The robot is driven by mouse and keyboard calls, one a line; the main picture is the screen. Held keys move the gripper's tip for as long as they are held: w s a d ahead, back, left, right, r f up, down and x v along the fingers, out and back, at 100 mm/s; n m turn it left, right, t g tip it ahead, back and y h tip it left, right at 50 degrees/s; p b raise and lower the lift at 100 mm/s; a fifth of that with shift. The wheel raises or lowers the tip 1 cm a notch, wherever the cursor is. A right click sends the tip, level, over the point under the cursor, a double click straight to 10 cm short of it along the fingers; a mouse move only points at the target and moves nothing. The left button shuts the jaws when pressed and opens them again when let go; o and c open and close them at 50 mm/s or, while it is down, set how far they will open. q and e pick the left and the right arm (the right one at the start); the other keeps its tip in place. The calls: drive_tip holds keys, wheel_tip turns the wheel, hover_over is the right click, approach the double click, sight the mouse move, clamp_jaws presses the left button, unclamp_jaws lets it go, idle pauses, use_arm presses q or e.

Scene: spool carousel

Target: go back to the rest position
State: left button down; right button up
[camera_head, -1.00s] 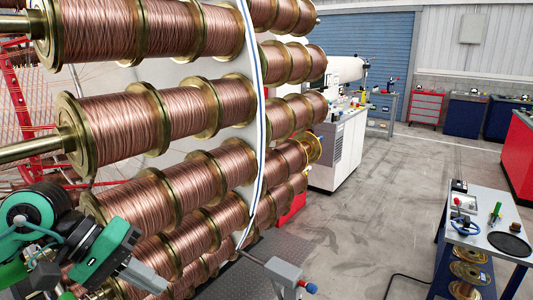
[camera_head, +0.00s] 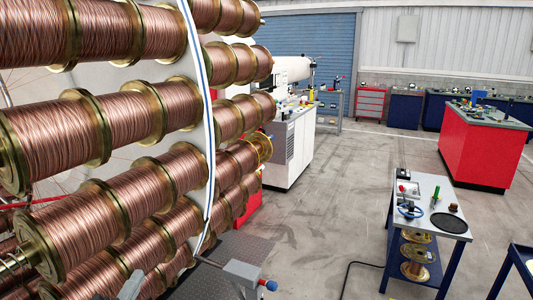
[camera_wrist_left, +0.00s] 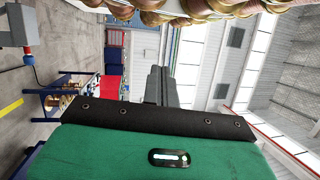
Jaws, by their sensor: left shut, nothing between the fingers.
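In the left wrist view my left gripper (camera_wrist_left: 158,72) shows its dark fingers together, shut with nothing between them. Its green housing and black mount fill the bottom of that view. In the head view only a small grey piece at the bottom left edge may belong to it. The copper wire spools (camera_head: 60,135) with brass flanges stand in rows on the carousel at the left. Part of the spools (camera_wrist_left: 190,10) also runs along the top of the left wrist view, apart from the fingers. My right gripper is in neither view.
A small table (camera_head: 463,200) with tools on top and brass spools (camera_head: 416,265) on its lower shelf stands at the right. A red cabinet (camera_head: 480,155) is behind it.

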use_arm(q)
drive_tip(key=s+f+n+g+y, duration=0.1)
drive_tip(key=s+f+n+g, duration=0.25)
drive_tip(key=f, duration=0.35)
drive_tip(key=s+a+f+n+g+y, duration=0.1)
drive_tip(key=s+f+n+g+y, duration=0.15)
drive_tip(key=f+n, duration=0.3)
drive_tip(key=s+f+n+g+y, duration=0.1)
drive_tip(key=s+f+n+g, duration=0.2)
drive_tip(key=f, duration=0.4)
drive_tip(key=s+d+f+n+g+h, duration=0.1)
drive_tip(key=s+d+f+n+g, duration=0.15)
drive_tip(key=s+f+g, duration=0.35)
drive_tip(key=s+d+f+n+g+h, duration=0.1)
drive_tip(key=s+d+f+n, duration=0.2)
drive_tip(key=s, duration=0.5)
wheel_tip(320, 180, down, 32)
drive_tip(key=a+g, duration=0.2)
drive_tip(key=s+a+f, duration=0.3)
drive_tip(key=s+f, duration=1.6)
drive_tip(key=shift+g, duration=0.4)
drive_tip(key=shift+s, duration=0.1)
